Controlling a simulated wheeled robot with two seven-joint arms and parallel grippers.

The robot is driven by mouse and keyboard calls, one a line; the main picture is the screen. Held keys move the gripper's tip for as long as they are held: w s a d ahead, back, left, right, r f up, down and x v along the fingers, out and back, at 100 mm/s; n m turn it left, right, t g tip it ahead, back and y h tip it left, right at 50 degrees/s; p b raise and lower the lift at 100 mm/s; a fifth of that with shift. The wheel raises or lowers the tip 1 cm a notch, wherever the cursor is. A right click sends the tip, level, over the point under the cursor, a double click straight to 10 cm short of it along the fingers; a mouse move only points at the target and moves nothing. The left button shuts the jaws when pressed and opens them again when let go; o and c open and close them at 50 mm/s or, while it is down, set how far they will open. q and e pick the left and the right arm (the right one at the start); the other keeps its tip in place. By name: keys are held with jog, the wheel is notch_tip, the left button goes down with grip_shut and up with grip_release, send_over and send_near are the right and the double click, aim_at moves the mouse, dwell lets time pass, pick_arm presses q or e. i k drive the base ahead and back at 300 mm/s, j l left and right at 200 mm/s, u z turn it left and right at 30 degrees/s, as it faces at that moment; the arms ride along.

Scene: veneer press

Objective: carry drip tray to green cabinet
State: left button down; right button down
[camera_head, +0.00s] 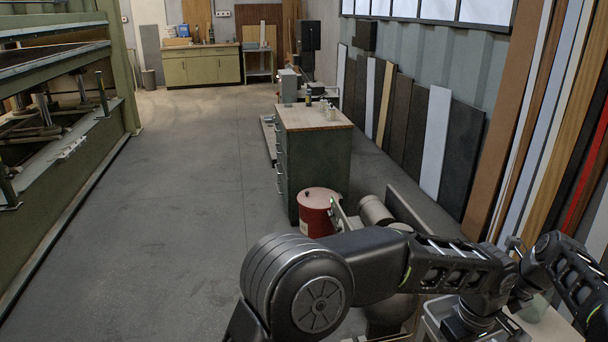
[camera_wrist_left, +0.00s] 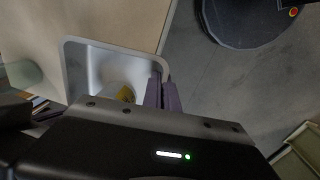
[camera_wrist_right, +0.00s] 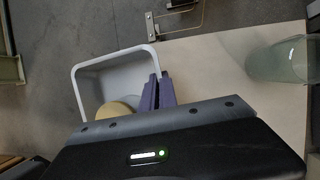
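The drip tray is a pale grey, open tray with a rounded rim; its inside shows in the left wrist view (camera_wrist_left: 88,62) and the right wrist view (camera_wrist_right: 92,82). In the head view it is mostly hidden behind my arm. My left gripper (camera_wrist_left: 163,92) has its fingers close together on either side of the tray's wall. My right gripper (camera_wrist_right: 158,92) likewise pinches a tray wall. A yellowish round thing (camera_wrist_right: 115,111) is in or below the tray. An olive-green cabinet (camera_head: 200,67) stands against the far wall. A dark green drawer cabinet with a wooden top (camera_head: 318,166) stands nearer.
A pale tabletop (camera_wrist_right: 215,75) with a translucent greenish vessel (camera_wrist_right: 280,61) is beside the tray. A red drum (camera_head: 316,212) stands before the drawer cabinet. The green press (camera_head: 60,190) lines the left; boards (camera_head: 435,140) lean along the right wall. The middle floor is clear.

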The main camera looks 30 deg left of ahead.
aim_at(298, 118)
jog(key=u, duration=1.55)
jog(key=i, duration=6.55)
jog(key=z, duration=0.35)
jog(key=l, duration=0.05)
